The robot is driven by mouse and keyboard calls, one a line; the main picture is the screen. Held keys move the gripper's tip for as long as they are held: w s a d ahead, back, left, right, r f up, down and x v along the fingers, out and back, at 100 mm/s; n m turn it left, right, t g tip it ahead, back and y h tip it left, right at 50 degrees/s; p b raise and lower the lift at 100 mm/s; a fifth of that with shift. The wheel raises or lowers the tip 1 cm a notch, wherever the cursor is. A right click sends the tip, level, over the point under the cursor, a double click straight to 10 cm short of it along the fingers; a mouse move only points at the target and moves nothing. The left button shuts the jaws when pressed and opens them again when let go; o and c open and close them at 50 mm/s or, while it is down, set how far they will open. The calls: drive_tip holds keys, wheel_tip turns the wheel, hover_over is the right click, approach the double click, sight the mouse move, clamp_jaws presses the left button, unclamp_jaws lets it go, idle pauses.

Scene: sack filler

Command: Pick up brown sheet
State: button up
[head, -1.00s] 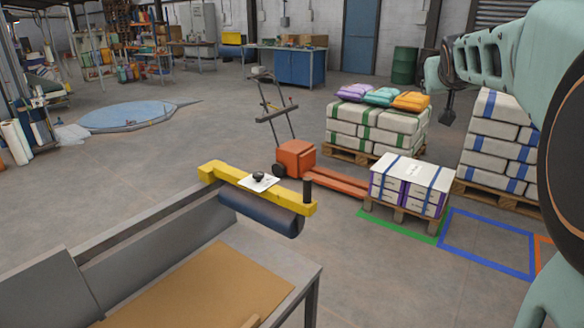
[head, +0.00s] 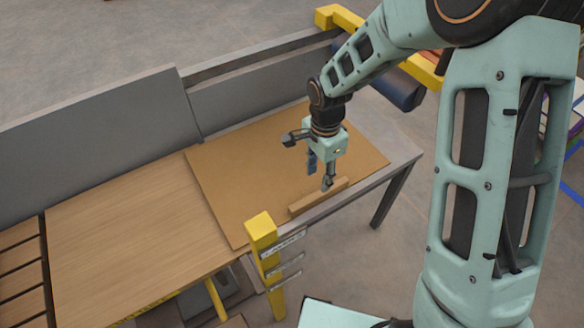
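The brown sheet (head: 240,190) lies flat on the table, across its right part in the head view. A narrow tan bar (head: 300,206) stands along the sheet's near edge. My gripper (head: 320,178) points down over the near right part of the sheet. Its two fingers are apart and nothing shows between them. The nearer fingertip overlaps the far side of the tan bar in the picture; I cannot tell whether it touches. The sheet behind the gripper is partly hidden.
The table (head: 120,225) has bare wood left of the sheet. A grey panel (head: 90,130) runs along its back. A yellow post (head: 262,240) rises at the near edge. A yellow beam with a dark roller (head: 398,90) is beyond the far right corner.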

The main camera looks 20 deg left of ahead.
sight(320, 193)
drive_tip(key=f, duration=0.3)
drive_tip(key=f+b, duration=0.1)
drive_tip(key=f, duration=0.5)
drive_tip(key=shift+w+d+f, duration=0.1)
drive_tip(key=shift+d, duration=0.3)
clamp_jaws()
